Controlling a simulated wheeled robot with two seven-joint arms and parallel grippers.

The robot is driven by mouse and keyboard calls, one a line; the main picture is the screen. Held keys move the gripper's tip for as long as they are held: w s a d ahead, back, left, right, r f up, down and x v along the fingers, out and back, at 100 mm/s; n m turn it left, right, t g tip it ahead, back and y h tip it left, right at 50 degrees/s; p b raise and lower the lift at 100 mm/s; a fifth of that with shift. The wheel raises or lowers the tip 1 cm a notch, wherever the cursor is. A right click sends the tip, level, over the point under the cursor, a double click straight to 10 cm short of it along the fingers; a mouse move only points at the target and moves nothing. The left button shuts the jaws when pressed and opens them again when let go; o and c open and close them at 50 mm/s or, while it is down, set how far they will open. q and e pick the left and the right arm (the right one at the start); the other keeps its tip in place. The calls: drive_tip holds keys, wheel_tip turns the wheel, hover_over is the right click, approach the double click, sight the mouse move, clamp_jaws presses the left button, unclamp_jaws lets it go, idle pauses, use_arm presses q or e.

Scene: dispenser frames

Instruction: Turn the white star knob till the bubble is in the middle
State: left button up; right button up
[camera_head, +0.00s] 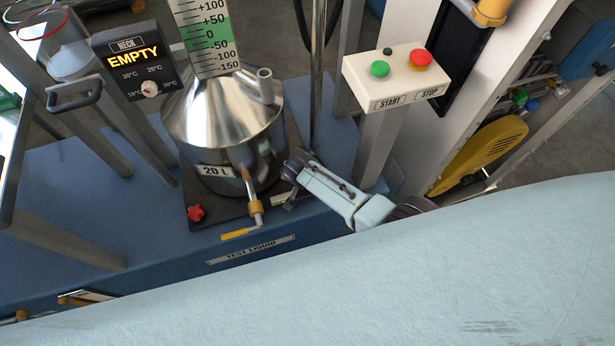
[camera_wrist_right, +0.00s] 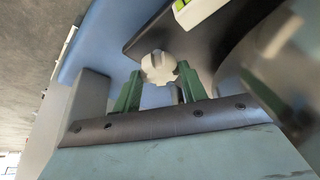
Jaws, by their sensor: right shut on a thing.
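The white star knob (camera_wrist_right: 159,67) shows in the right wrist view at the edge of a dark base plate (camera_wrist_right: 150,35). My right gripper (camera_wrist_right: 160,72) has its green fingers on both sides of the knob and is shut on it. In the head view my right gripper (camera_head: 292,168) is at the right side of the plate and hides the knob. A white level (camera_wrist_right: 200,12) with a yellow-green vial is cut off at the top of the wrist view. Its bubble cannot be made out. My left gripper is in neither view.
A steel 20 L vessel (camera_head: 222,120) with a drain tap (camera_head: 253,200) stands on the plate, close to my right gripper. A red star knob (camera_head: 196,213) is at the plate's front left corner. A START/STOP box (camera_head: 396,80) stands to the right on a post.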

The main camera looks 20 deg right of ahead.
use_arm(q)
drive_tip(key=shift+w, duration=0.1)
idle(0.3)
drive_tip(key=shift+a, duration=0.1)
use_arm(e)
drive_tip(key=o, duration=1)
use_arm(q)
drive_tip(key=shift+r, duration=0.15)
use_arm(e)
drive_tip(key=shift+r, duration=0.15)
use_arm(q)
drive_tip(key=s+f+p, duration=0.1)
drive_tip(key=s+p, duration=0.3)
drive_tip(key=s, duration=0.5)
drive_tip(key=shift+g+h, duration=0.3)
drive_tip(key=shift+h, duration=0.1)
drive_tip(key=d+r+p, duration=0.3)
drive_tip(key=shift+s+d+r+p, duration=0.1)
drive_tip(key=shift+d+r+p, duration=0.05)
drive_tip(key=shift+p, duration=0.15)
use_arm(e)
drive_tip(key=v, duration=1.3)
drive_tip(key=shift+s, duration=0.15)
